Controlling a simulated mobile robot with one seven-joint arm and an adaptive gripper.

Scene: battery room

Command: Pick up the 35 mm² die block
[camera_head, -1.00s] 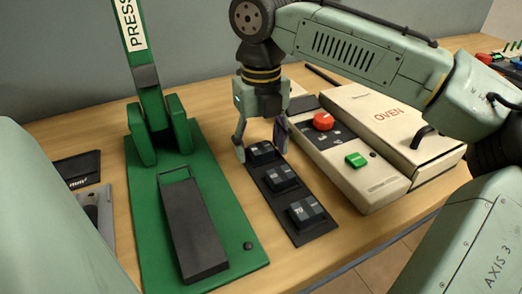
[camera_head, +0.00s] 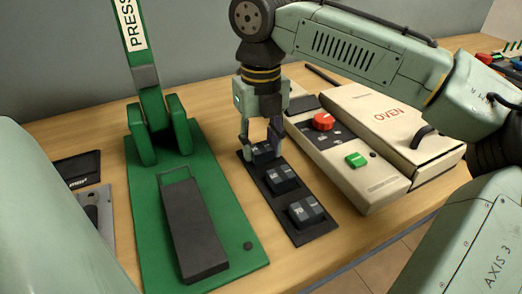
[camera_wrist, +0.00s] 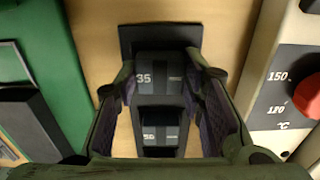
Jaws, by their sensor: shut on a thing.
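The 35 mm² die block, a dark block marked 35 (camera_wrist: 158,72), sits at the far end of a black die tray (camera_wrist: 160,36). It is partly hidden behind my fingers in the head view (camera_head: 262,154). My gripper (camera_head: 260,149) points down with one finger on each side of this block and is shut on it. The fingers also flank it in the wrist view (camera_wrist: 160,78). The block still appears to be at the tray, and I see no clear lift. A block marked 50 (camera_wrist: 160,136) sits beside it, also in the head view (camera_head: 282,180).
A die block marked 70 (camera_head: 305,211) sits at the tray's near end. The green press (camera_head: 150,245) stands left of the tray. The cream oven (camera_head: 385,125) with red knob (camera_head: 323,121) and green switch (camera_head: 357,160) stands close on the right.

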